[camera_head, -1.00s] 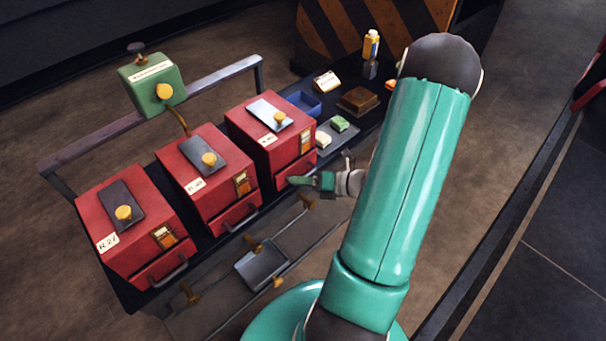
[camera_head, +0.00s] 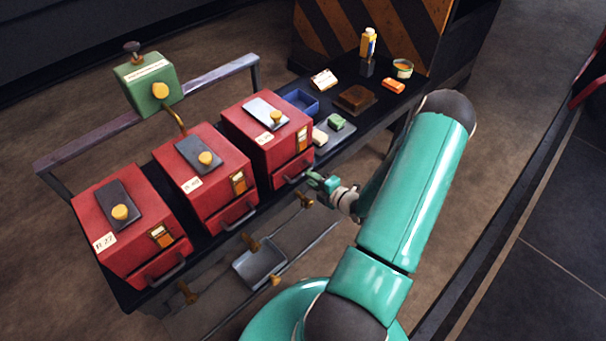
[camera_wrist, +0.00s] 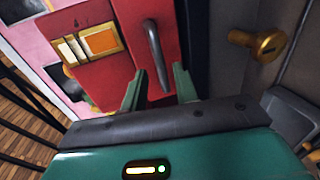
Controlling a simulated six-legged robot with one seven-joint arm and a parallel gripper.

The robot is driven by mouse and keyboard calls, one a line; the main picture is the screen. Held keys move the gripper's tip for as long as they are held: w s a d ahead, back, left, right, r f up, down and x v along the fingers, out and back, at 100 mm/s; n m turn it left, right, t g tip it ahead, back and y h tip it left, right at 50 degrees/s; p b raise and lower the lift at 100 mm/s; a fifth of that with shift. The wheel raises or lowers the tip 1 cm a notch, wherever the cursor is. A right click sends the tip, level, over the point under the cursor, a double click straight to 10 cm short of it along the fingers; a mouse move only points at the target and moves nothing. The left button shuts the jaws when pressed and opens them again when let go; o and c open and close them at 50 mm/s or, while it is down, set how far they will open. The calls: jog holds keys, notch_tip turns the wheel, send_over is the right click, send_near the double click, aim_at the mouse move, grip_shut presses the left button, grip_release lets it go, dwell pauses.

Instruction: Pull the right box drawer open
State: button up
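The right red box (camera_head: 264,138) stands on the dark bench, with a grey plate and yellow knob on top. Its low drawer (camera_head: 292,170) appears shut, with its front near the box face. My gripper (camera_head: 314,180) is just in front of this drawer, at its right end. In the wrist view my gripper (camera_wrist: 158,88) is open, with a green finger on each side of the drawer's dark bar handle (camera_wrist: 153,48). Gaps show between the fingers and the handle. The red drawer front (camera_wrist: 125,60) lies beyond it. The head view partly hides the handle behind my gripper.
Two similar red boxes (camera_head: 203,175) (camera_head: 128,230) stand to the left. A blue tray (camera_head: 300,102), a brown block (camera_head: 355,98) and small blocks lie right of the boxes. Brass valves (camera_head: 304,199) and a grey pan (camera_head: 260,263) sit below the bench front.

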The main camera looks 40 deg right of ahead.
jog(key=x, duration=0.5)
jog(key=shift+s, duration=0.1)
grip_shut()
